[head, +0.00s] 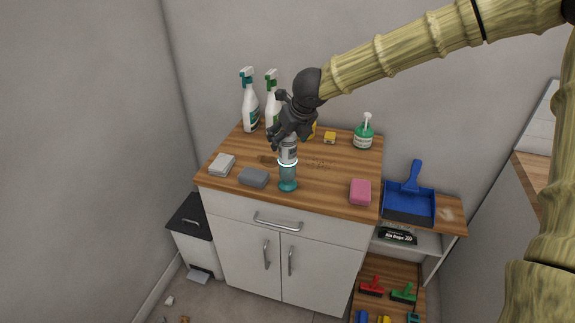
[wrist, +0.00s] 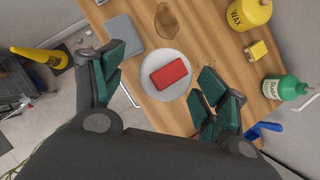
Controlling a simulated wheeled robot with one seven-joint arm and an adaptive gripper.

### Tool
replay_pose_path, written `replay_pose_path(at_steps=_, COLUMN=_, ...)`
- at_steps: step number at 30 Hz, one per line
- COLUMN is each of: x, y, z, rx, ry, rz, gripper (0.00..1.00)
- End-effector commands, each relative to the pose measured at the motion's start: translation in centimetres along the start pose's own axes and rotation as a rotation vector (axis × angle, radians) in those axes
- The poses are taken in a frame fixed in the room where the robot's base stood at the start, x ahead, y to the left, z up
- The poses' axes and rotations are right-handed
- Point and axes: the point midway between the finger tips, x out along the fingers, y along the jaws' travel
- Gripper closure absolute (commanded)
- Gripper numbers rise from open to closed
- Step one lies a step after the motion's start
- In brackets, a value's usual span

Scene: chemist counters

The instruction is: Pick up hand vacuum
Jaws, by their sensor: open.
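The hand vacuum (head: 288,170) seems to be the upright thing near the middle front of the counter, white above with a clear teal lower part. My gripper (head: 285,140) is above it in the head view and covers its upper end. In the wrist view, a pale round shape with a red block (wrist: 168,74) shows between the fingers. It may be the vacuum's top end, but I cannot be sure. My gripper is open in the wrist view (wrist: 158,82), with a dark green-padded finger on each side and nothing held. I cannot tell whether it touches the vacuum.
A grey sponge (head: 254,177) lies left of the vacuum, a white block (head: 222,165) farther left, a pink sponge (head: 360,191) to the right. Spray bottles (head: 250,105) and a green soap bottle (head: 364,133) stand behind. A blue dustpan (head: 409,200) is on the right shelf.

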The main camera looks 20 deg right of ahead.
Motion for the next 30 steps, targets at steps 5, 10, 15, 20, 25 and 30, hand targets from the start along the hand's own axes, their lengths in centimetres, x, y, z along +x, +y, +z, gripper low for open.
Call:
replay_pose_path(at_steps=5, x=0.7, y=0.1, z=0.1, rx=-0.003, ry=0.001, rz=0.0, gripper=0.26)
replay_pose_path(at_steps=10, x=2.3, y=-0.3, z=0.3, rx=-0.004, ry=0.002, rz=0.0, gripper=0.26)
replay_pose_path(at_steps=15, x=4.2, y=-0.6, z=0.3, rx=-0.004, ry=0.002, rz=0.0, gripper=0.26)
replay_pose_path(at_steps=20, x=5.3, y=-0.5, z=0.3, rx=-0.004, ry=0.001, rz=0.001, gripper=0.26)
replay_pose_path(at_steps=25, x=5.5, y=-0.5, z=0.3, rx=-0.005, ry=0.0, rz=0.001, gripper=0.26)
replay_pose_path(at_steps=30, x=5.5, y=-0.5, z=0.3, rx=-0.004, ry=0.0, rz=0.001, gripper=0.34)
